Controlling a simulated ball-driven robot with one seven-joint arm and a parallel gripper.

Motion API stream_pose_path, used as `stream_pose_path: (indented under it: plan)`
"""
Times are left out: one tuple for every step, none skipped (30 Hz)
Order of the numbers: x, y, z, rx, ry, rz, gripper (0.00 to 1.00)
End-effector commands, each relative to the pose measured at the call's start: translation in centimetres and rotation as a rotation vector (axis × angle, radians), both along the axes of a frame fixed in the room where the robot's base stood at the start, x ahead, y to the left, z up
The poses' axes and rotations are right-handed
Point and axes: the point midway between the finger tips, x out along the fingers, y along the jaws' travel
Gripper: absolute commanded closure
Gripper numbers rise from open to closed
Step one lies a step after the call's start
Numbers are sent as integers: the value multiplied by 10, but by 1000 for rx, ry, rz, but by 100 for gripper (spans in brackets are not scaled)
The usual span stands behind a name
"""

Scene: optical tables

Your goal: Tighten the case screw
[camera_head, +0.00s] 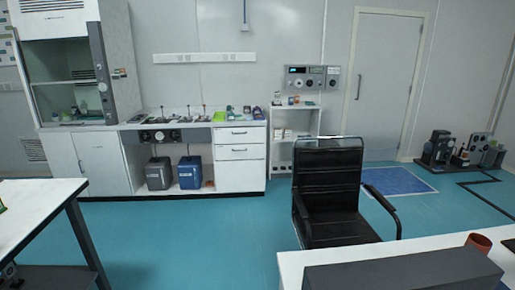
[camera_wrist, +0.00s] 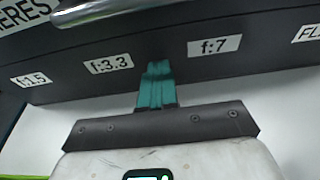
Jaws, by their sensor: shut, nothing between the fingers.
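My gripper (camera_wrist: 158,68) is shut and empty in the wrist view, its teal fingers together. The fingertips overlap the dark labelled front of a case (camera_wrist: 250,72) in the picture, between the labels "f:3.3" (camera_wrist: 108,64) and "f:7" (camera_wrist: 214,46). I cannot tell whether they touch it. A label "f:1.5" (camera_wrist: 33,79) is farther left. A shiny metal bar (camera_wrist: 105,9) crosses the top, next to partly cut lettering ending in "ERES". I cannot make out a case screw in either view. My gripper is not in the head view.
In the head view, a dark grey box (camera_head: 405,272) lies on a white table (camera_head: 292,262) at lower right, near a reddish-brown cup (camera_head: 479,243). A black chair (camera_head: 330,190) stands behind. Another table (camera_head: 35,205) is at left. Blue floor (camera_head: 190,240) between is clear.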

Motion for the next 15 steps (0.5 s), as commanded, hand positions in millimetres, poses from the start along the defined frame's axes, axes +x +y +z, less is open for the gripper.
stream_pose_path:
  plan:
    - [-2, 1, -4, 2, 10, 2, 100]
    - [-2, 1, -4, 2, 10, 2, 100]
    - [-2, 1, -4, 3, 11, 2, 100]
    - [-2, 0, -4, 4, 11, 2, 100]
    - [-2, 0, -4, 4, 11, 2, 100]
    - [-2, 0, -5, 4, 11, 2, 100]
    - [-2, 0, -5, 3, 12, 2, 100]
    - [-2, 0, -5, 3, 12, 2, 100]
    - [-2, 0, -5, 3, 12, 2, 100]
    - [-2, 0, -5, 3, 12, 2, 100]
    - [-2, 0, -5, 3, 12, 2, 100]
    - [-2, 0, -5, 3, 13, 2, 100]
    - [-2, 0, -6, 3, 13, 3, 100]
    - [-2, 1, -7, 3, 13, 3, 100]
    - [-3, 1, -6, 3, 13, 3, 100]
